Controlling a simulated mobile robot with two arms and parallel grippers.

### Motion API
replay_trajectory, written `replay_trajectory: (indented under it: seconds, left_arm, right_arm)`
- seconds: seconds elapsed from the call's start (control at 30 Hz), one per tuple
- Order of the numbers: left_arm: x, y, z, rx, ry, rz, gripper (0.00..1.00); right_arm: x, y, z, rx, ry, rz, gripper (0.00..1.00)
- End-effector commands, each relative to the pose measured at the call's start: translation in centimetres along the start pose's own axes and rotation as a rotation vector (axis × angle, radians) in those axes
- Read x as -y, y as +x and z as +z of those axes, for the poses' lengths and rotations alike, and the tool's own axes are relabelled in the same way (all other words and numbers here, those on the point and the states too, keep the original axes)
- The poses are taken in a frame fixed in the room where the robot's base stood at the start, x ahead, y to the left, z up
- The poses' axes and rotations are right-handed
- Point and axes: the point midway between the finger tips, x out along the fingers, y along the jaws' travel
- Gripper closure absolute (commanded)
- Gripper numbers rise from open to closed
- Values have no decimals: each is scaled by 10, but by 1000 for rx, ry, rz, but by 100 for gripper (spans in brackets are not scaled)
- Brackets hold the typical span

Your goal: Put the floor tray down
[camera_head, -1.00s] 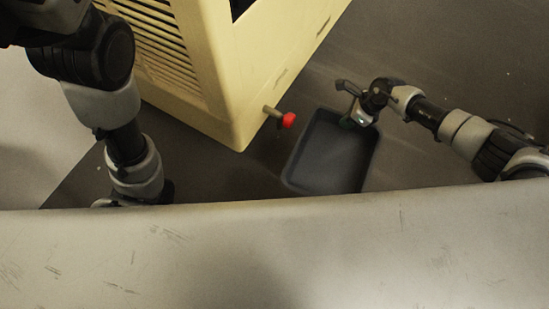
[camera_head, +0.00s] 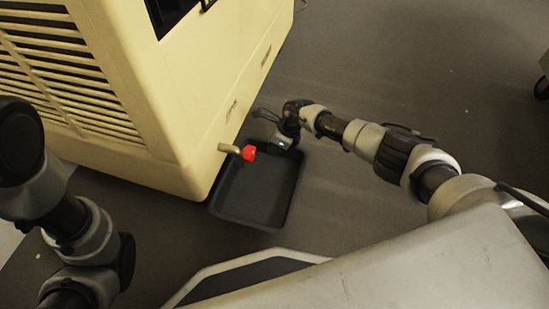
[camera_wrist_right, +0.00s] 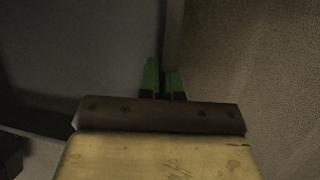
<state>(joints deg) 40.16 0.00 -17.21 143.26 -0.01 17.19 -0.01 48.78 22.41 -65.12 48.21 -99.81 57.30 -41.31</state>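The dark grey floor tray (camera_head: 262,200) is a shallow rectangular pan beside the cream machine's lower corner. Its left part lies below the red-capped spout (camera_head: 247,153) in the head view. I cannot tell whether it rests on the floor or hangs just above it. My right gripper (camera_head: 272,147) is at the tray's far rim. In the right wrist view its green fingertips (camera_wrist_right: 163,78) sit on either side of the tray wall (camera_wrist_right: 172,40), shut on it. My left arm shows at the lower left; its gripper is out of view.
The cream machine (camera_head: 180,110) with a slatted vent (camera_head: 60,80) stands close on the tray's left. Grey floor (camera_head: 390,60) is open to the right and beyond. A dark wheel (camera_head: 542,88) shows at the right edge.

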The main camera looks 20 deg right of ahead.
Motion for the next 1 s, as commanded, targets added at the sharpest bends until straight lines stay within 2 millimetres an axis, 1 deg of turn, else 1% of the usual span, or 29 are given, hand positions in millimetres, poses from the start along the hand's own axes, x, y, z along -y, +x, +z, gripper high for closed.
replay_trajectory:
  seconds: [0.2,0.3,0.57,0.7,0.73,0.87,1.0]
  left_arm:
    - [-6,-26,-10,-2,0,1,70]
    - [-7,-34,-12,-1,0,1,70]
    - [-7,-33,-11,2,-1,0,70]
    - [-7,-33,-11,2,-1,0,70]
    - [-7,-33,-11,2,-1,0,70]
    - [-7,-33,-11,2,-1,0,70]
    - [-7,-33,-11,2,0,0,70]
  right_arm:
    - [4,28,-12,-1,0,1,100]
    - [6,36,-16,-1,0,1,100]
    - [6,34,-15,-1,0,1,100]
    - [6,37,-16,-1,2,2,100]
    - [6,37,-17,-2,1,1,91]
    - [6,36,-17,-2,0,1,71]
    - [6,36,-16,-2,0,1,70]
